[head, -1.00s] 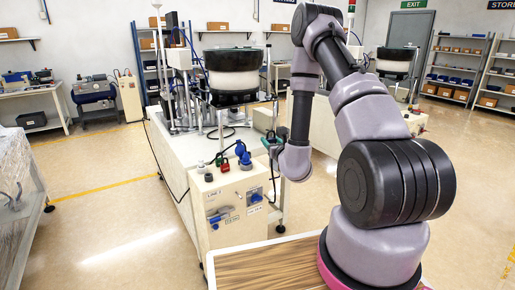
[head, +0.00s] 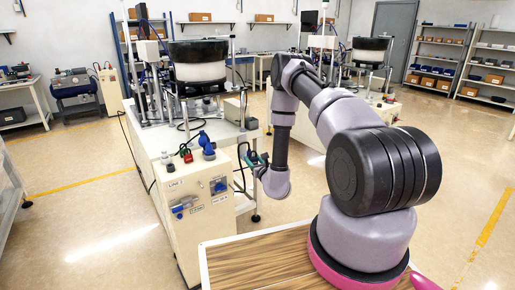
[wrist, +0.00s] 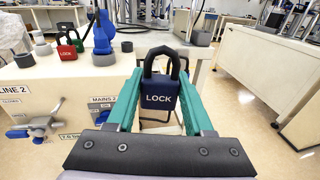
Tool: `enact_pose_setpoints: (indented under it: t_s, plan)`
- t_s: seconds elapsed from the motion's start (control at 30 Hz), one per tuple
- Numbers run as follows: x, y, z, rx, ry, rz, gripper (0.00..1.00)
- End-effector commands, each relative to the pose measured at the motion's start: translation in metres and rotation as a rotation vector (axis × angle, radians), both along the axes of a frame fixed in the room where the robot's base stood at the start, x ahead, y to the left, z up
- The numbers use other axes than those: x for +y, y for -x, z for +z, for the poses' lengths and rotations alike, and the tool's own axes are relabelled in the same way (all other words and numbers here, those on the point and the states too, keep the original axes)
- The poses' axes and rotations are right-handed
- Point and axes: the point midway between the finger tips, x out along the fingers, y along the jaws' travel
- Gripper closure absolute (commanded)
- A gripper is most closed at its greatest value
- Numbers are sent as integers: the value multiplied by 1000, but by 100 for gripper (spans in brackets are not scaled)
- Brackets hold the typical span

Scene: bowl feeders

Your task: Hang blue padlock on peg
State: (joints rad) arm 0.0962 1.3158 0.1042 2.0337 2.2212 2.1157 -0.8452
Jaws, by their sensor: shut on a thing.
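The blue padlock (wrist: 160,96), marked LOCK with a dark shackle on top, is upright between the teal fingers of my gripper (wrist: 160,88) in the wrist view. The gripper is shut on its body. In the head view my gripper (head: 256,161) is right of the pale control cabinet, beside its top edge. I cannot tell which is the task's peg.
A blue connector (wrist: 102,42) stands on the cabinet top between the posts and my gripper. The cabinet front (head: 196,215) carries a blue handle (head: 183,205) and a mains switch (head: 220,187). A bowl feeder (head: 199,68) stands behind.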

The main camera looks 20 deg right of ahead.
Motion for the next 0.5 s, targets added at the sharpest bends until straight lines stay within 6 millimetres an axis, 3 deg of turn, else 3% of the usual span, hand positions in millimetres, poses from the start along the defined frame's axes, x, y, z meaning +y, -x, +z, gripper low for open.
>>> enact_pose_setpoints:
  t_s: [0.03, 0.3, 0.5]
  plan:
    - [4, -2, -23, 4, 0, 13, 100]
    - [27, -4, -139, 3, 8, 105, 100]
    - [39, 8, -200, 2, 15, 160, 100]
